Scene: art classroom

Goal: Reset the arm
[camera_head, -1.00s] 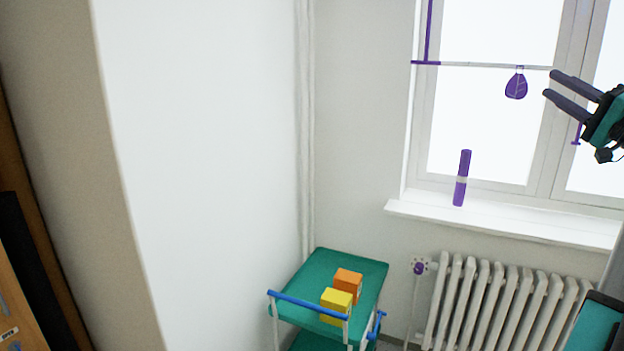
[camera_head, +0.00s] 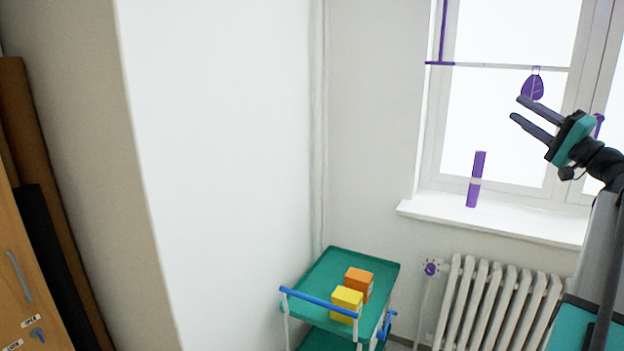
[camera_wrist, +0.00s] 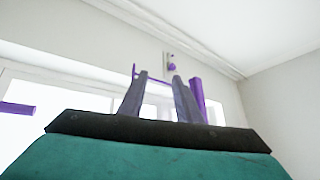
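My gripper (camera_head: 518,108) is raised at the right of the head view, in front of the window. Its two dark fingers stand apart and point up and to the left, with nothing between them. In the wrist view my gripper (camera_wrist: 158,78) also shows two separate fingers with an empty gap, aimed at the upper wall and ceiling.
A green trolley (camera_head: 325,272) with a blue handle stands low in the corner, bearing an orange box (camera_head: 359,284) and a yellow box (camera_head: 345,303). A radiator (camera_head: 497,305) is under the windowsill (camera_head: 500,222). A wooden cabinet (camera_head: 28,290) is at left.

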